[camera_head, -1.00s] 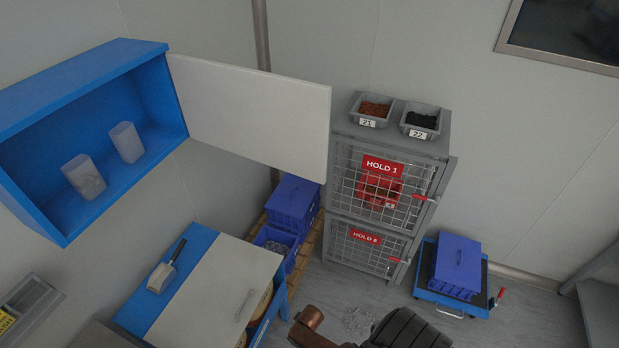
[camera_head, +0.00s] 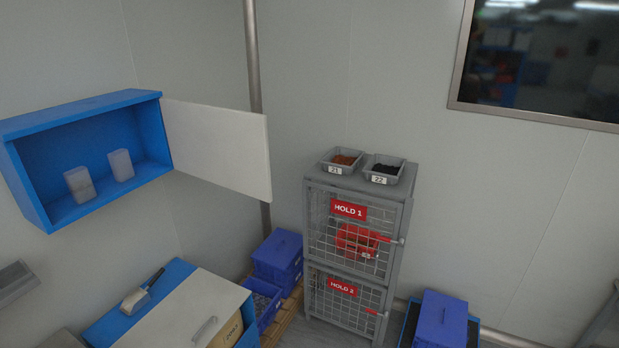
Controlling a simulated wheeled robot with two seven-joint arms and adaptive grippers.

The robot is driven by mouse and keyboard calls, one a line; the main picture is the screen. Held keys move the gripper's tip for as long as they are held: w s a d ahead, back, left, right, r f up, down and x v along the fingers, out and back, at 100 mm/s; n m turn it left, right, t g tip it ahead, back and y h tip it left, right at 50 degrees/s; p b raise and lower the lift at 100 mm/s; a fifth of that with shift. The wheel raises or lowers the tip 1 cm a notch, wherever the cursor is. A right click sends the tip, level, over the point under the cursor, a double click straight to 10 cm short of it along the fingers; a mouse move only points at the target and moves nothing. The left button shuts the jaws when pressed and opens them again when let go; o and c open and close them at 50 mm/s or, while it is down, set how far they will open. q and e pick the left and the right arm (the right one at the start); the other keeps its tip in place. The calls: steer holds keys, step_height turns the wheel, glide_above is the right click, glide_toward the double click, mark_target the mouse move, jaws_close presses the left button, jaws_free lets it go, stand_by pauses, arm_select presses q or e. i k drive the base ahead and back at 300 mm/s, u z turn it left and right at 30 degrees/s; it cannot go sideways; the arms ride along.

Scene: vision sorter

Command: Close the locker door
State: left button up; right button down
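A blue wall locker (camera_head: 85,112) hangs at the left. Its white door (camera_head: 218,148) stands wide open, swung out to the right from the locker's right side. Two translucent cups, one on the left (camera_head: 79,185) and one on the right (camera_head: 121,165), stand inside the locker. A grey mesh cage with two doors stands right of centre: the upper door carries a HOLD 1 sign (camera_head: 348,210) and the lower a HOLD 2 sign (camera_head: 342,288). Both mesh doors look shut or nearly shut. Neither of my grippers is in view.
Bins 21 (camera_head: 341,161) and 22 (camera_head: 383,169) stand on the cage. A red bin (camera_head: 357,241) sits behind the upper mesh. A blue-and-white cabinet (camera_head: 190,310) with a scoop (camera_head: 138,298) is below the locker. Blue crates stand beside the cage, left (camera_head: 279,256) and right (camera_head: 440,318).

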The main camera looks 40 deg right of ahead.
mark_target(224, 147)
steer(key=z, duration=0.7)
